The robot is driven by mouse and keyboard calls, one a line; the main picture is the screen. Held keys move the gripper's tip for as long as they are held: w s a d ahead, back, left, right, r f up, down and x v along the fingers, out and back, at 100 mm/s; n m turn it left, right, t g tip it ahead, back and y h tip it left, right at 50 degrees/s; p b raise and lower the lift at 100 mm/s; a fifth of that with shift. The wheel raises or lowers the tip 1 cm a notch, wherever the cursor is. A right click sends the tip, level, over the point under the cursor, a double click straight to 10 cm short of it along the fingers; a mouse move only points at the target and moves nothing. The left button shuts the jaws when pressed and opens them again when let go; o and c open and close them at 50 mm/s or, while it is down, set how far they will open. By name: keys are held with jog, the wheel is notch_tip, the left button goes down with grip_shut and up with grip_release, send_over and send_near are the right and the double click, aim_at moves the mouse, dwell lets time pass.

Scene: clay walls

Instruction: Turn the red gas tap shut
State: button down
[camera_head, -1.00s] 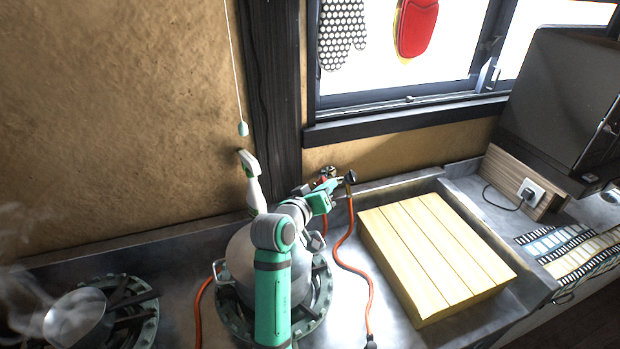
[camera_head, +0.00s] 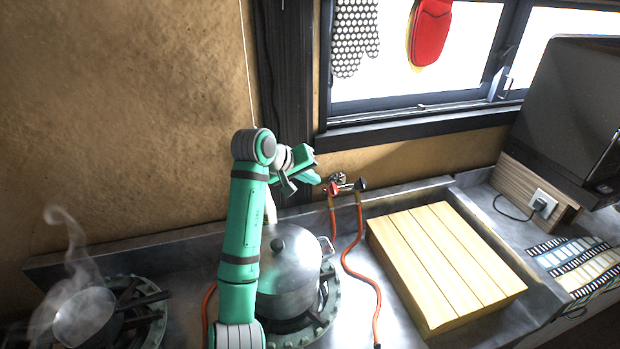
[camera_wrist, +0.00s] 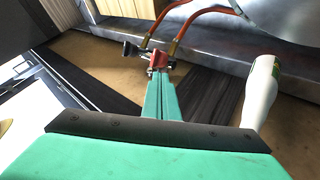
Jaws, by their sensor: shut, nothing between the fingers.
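The red gas tap (camera_head: 332,188) is on a small metal fitting low on the wall under the window, left of a black tap (camera_head: 361,184). An orange hose hangs below each tap. My gripper (camera_head: 316,176) is just above and left of the red tap, its fingers shut and empty. In the wrist view the closed fingers (camera_wrist: 160,82) point at the red tap (camera_wrist: 158,59), with the black tap (camera_wrist: 130,50) beside it. The fingertips overlap the tap's edge in that view; I cannot tell whether they touch it.
A lidded steel pot (camera_head: 285,275) stands on a burner below my arm. A steaming pan (camera_head: 85,315) is at lower left. A wooden slatted board (camera_head: 440,260) lies right of the hoses. A white bottle (camera_wrist: 259,95) stands near the gripper.

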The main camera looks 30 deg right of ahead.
aim_at(332, 190)
jog(key=x, duration=0.7)
jog(key=shift+d+f, duration=0.1)
jog(key=shift+f, duration=0.05)
